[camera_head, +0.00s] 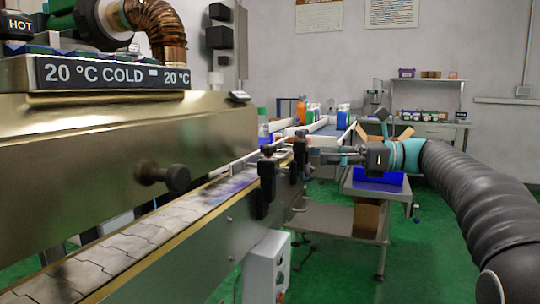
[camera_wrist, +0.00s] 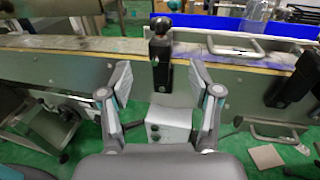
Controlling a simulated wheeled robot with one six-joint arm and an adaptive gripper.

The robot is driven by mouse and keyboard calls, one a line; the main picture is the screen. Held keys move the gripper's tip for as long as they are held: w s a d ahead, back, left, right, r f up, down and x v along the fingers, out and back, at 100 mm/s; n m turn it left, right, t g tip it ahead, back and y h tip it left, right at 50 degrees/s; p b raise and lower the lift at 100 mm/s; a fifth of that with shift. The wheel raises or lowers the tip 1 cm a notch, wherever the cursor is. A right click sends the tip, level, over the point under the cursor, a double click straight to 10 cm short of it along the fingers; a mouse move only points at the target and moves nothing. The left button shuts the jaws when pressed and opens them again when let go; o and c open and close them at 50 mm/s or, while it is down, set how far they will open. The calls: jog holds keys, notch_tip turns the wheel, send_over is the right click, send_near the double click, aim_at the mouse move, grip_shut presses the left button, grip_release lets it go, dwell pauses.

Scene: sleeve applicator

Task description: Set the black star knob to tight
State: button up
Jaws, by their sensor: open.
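A black bracket (camera_wrist: 162,70) with a black knob (camera_wrist: 160,26) on top stands at the conveyor's near edge, in the middle of the wrist view. The knob's star shape and any tight marking are too small to make out. My gripper (camera_wrist: 163,78) is open and empty, its two fingers spread to either side of the bracket in the picture. The knob appears beyond the fingertips, and no contact shows. In the head view my gripper (camera_head: 314,156) reaches left towards the rail, close to two black brackets, a nearer one (camera_head: 266,188) and a farther one (camera_head: 298,160).
The conveyor (camera_head: 120,245) runs along the left beside a gold housing (camera_head: 90,140) with a protruding dark knob (camera_head: 175,179). Another black bracket (camera_wrist: 293,80) stands to the right in the wrist view. A grey control box (camera_head: 267,268) hangs below the rail. Green floor is open to the right.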

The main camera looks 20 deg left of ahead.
aim_at(269, 152)
jog(key=a, duration=0.4)
jog(key=s+a+b, duration=0.1)
jog(key=a, duration=0.8)
jog(key=shift+s+a+r+b, duration=0.1)
jog(key=shift+s+a+b, duration=0.25)
jog(key=shift+s+b, duration=0.05)
jog(key=c, duration=1.2)
